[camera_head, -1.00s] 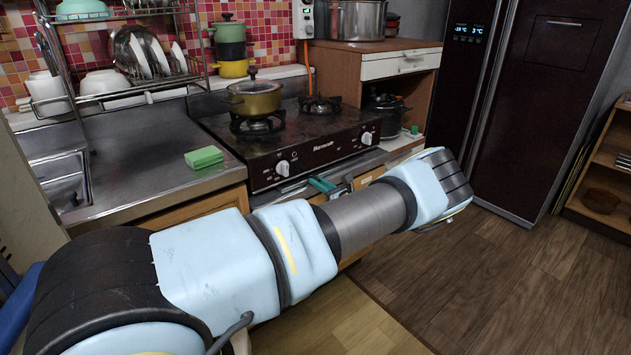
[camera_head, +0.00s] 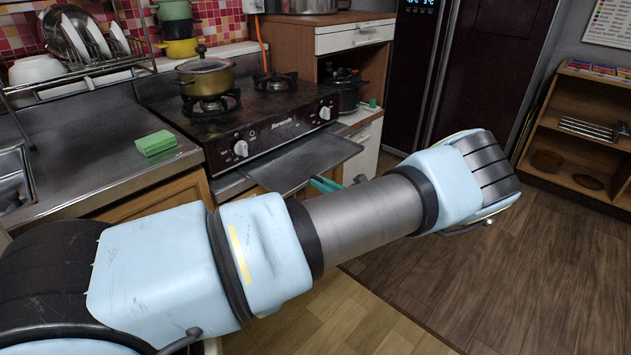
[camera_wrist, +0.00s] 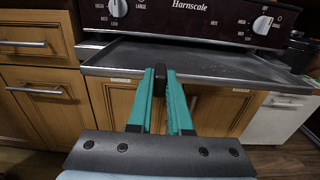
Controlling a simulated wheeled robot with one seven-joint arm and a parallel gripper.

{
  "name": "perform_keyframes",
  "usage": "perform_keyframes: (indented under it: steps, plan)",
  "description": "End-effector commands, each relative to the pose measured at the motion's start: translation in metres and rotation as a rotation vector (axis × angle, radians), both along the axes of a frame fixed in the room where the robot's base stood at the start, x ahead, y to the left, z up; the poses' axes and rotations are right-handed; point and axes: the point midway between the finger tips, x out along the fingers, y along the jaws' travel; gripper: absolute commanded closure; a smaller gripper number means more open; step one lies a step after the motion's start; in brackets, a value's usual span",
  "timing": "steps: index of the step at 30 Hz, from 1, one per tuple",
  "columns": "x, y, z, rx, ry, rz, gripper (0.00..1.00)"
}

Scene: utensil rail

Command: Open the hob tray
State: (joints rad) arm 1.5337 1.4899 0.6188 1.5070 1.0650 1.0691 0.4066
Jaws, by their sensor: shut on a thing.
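The hob tray (camera_head: 300,163) is a flat grey metal sheet under the black hob. It is slid part of the way out, toward the front. In the wrist view the tray (camera_wrist: 200,62) spans the middle, below the hob's knobs. My gripper (camera_wrist: 161,76) has teal fingers and is shut on a small dark handle at the tray's front edge, between the fingertips. In the head view my gripper (camera_head: 326,184) shows only in part at the tray's front edge; my arm hides the rest.
The hob (camera_head: 265,118) carries an olive pot (camera_head: 207,80) on its left burner. A green sponge (camera_head: 156,143) lies on the steel counter at left. Wooden cabinets (camera_wrist: 95,95) are below the tray. Open floor (camera_head: 520,250) lies at right.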

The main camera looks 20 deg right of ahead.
Motion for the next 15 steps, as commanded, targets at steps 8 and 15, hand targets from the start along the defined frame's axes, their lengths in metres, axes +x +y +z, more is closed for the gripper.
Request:
perform_keyframes:
  steps: [8, 15]
  plan:
    - [-0.0001, -0.0003, -0.0002, 0.0, 0.001, -0.001, 0.82]
    - [0.0001, 0.0, -0.0002, 0.0, 0.0, -0.001, 0.55]
